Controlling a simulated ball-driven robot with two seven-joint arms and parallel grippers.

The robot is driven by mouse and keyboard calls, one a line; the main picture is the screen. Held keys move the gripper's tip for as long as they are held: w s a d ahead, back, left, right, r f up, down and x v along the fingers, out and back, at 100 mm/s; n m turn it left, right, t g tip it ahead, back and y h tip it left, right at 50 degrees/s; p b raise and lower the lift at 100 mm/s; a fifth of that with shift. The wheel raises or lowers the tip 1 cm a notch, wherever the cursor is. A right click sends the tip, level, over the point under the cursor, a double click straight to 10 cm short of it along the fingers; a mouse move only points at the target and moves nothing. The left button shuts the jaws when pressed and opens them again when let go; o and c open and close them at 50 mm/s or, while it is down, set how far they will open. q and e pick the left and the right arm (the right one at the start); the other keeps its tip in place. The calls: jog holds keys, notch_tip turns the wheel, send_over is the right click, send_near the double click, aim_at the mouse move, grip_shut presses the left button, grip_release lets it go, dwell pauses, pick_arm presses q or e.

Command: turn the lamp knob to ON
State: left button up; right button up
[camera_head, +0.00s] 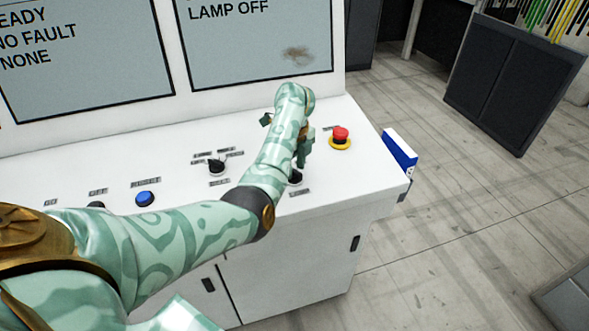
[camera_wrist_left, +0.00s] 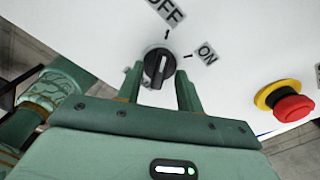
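The black lamp knob (camera_wrist_left: 158,67) sits on the white console top. Its white line points toward the OFF label (camera_wrist_left: 165,10), with the ON label (camera_wrist_left: 207,53) to its right. In the head view the knob (camera_head: 296,178) is partly hidden by my left arm. My left gripper (camera_wrist_left: 159,75) is open, with a finger on each side of the knob in the wrist view and gaps showing; I cannot tell whether either touches it. In the head view my left gripper (camera_head: 303,150) is over the right part of the console. My right gripper is not in view.
A red emergency button (camera_head: 341,135) on a yellow ring stands just right of the gripper. Another black knob (camera_head: 217,166) and a blue button (camera_head: 145,198) are to the left. The screen (camera_head: 262,50) behind reads LAMP OFF.

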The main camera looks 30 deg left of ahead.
pick_arm(q)
jog(key=shift+f, duration=0.15)
grip_shut()
jog(key=shift+m, duration=0.4)
jog(key=m+p, duration=0.2)
jog(key=m, duration=0.2)
jog(key=shift+m, duration=0.3)
jog(key=m+p, duration=0.2)
jog(key=m, duration=0.4)
jog(key=shift+m, duration=0.4)
grip_release()
